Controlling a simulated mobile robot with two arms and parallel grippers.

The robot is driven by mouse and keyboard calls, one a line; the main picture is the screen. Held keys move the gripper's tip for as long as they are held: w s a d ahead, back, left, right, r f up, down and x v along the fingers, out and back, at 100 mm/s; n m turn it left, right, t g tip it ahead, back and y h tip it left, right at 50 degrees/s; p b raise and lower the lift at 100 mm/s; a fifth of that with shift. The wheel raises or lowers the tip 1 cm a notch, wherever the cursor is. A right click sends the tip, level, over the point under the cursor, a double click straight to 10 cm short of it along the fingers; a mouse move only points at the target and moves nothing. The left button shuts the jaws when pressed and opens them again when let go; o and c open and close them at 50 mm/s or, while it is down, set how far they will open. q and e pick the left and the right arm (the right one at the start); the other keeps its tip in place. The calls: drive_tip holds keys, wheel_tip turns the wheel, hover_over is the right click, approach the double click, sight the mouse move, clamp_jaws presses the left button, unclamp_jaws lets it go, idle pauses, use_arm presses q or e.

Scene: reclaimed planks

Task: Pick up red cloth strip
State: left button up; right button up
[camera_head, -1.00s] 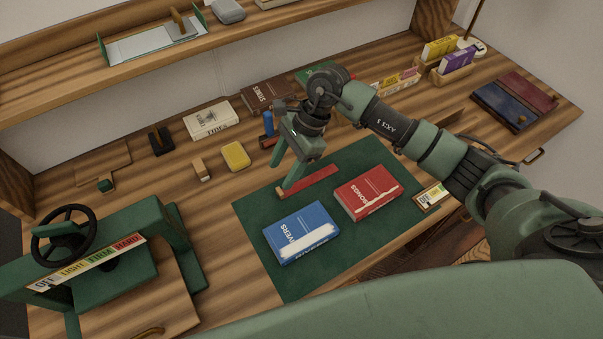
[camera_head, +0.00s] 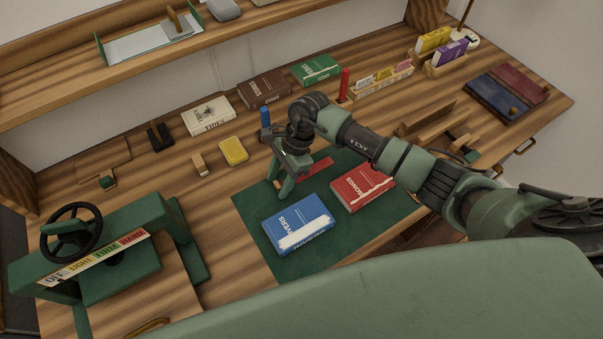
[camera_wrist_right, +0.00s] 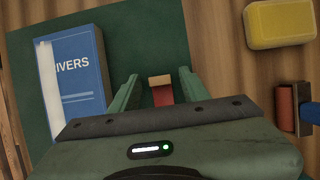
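The red cloth strip (camera_head: 318,170) lies on the green mat (camera_head: 252,215), behind the blue and red books. A tan end piece (camera_wrist_right: 160,81) is at one end of it. My right gripper (camera_head: 284,190) points down over that end. In the right wrist view its fingers (camera_wrist_right: 158,90) are open, one on each side of the strip (camera_wrist_right: 163,97), with gaps showing. The gripper body hides the rest of the strip there. I cannot tell how far the tips are above the mat. My left gripper is not in view.
The blue book (camera_head: 298,224) and red book (camera_head: 362,187) lie on the mat close to the gripper. A yellow block (camera_head: 233,151) and a blue-handled tool (camera_head: 265,120) stand behind. A green press (camera_head: 110,250) is at the left.

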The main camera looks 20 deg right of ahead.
clamp_jaws()
drive_tip(key=shift+r, duration=0.15)
